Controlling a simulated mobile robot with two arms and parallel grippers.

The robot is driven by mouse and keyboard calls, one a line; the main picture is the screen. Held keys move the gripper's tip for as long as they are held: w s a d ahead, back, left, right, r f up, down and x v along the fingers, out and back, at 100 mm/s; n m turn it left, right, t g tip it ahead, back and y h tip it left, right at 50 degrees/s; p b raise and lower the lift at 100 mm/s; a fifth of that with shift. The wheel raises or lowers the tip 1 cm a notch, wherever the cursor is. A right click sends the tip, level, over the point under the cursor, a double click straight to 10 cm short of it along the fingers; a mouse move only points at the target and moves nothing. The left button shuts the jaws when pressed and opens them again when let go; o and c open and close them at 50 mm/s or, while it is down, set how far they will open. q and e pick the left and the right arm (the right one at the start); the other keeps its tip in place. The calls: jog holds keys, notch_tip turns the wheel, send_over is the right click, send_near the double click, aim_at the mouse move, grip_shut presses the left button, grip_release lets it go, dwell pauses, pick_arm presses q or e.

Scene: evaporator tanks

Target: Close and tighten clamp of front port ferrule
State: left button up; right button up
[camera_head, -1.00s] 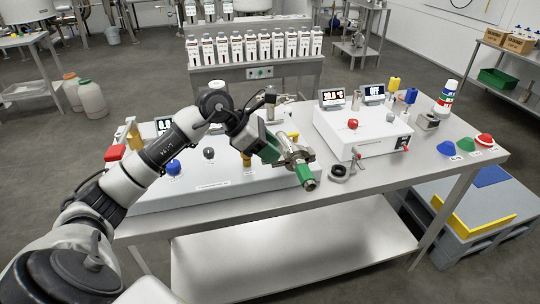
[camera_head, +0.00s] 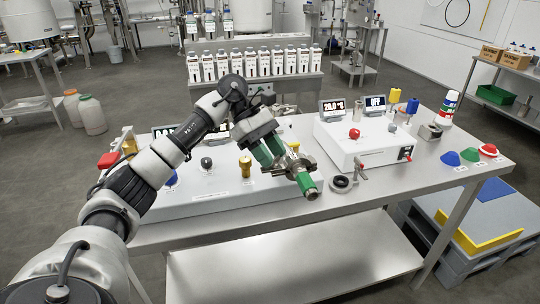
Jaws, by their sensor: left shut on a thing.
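The metal front port with its ferrule and clamp (camera_head: 297,163) sticks out at the front of the low white unit, near the middle of the view. My left gripper (camera_head: 274,152), with green fingers, comes from the upper left and is shut on a part of the clamp. The fingertips and the clamp overlap, so the exact grip point and the state of the clamp's screw are hard to tell. My right gripper is not in view.
A loose dark ring with a metal clamp (camera_head: 344,182) lies on the steel table (camera_head: 390,183) to the right. A white control box (camera_head: 362,145) with displays stands behind it. Colored knobs rise from the low white unit (camera_head: 215,190). Colored cones sit at the right edge.

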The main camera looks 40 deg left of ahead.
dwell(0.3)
pick_arm(q)
jog(key=o, duration=0.9)
jog(key=shift+o, duration=0.2)
jog(key=v, duration=1)
jog(key=shift+w+a+r, duration=0.2)
jog(key=shift+a+r, duration=0.05)
